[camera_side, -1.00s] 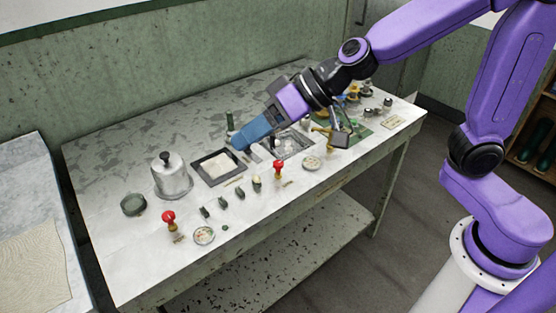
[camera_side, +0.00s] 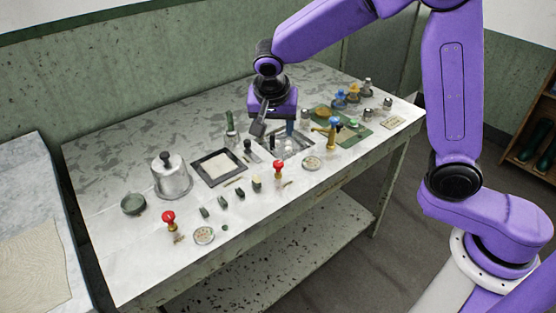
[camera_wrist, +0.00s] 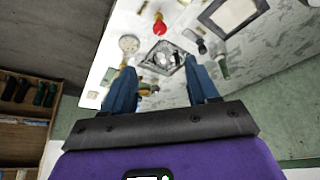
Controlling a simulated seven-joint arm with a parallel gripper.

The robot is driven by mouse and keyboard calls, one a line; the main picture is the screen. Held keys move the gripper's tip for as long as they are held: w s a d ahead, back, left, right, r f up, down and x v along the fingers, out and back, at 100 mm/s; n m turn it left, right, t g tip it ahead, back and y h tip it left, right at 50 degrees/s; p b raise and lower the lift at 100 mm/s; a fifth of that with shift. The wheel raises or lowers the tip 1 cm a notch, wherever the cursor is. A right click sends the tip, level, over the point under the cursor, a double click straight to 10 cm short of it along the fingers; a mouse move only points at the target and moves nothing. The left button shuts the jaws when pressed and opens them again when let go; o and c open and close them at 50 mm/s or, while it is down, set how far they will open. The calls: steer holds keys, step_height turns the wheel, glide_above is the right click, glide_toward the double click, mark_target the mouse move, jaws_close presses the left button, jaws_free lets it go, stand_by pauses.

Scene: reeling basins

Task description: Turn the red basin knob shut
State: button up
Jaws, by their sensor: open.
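A second red knob (camera_side: 168,217) stands farther left on the same edge. I cannot tell from its look which one is the basin's. In the wrist view one red knob (camera_wrist: 160,27) shows beyond the basin (camera_wrist: 178,57). My gripper (camera_wrist: 160,70) is open and empty, its blue fingers apart. In the side view it points down over the basin area, behind and apart from the nearer red knob; one finger is partly hidden.
A pale round disc (camera_side: 312,163) lies in front. A dark-framed panel (camera_side: 205,158) and metal bell-shaped lid (camera_side: 171,180) stand left. Several small dark pieces lie along the front.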

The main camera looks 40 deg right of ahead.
mark_target(278, 163)
steer(key=x, duration=1.7)
steer(key=shift+f, duration=0.15)
steer(key=c, duration=1)
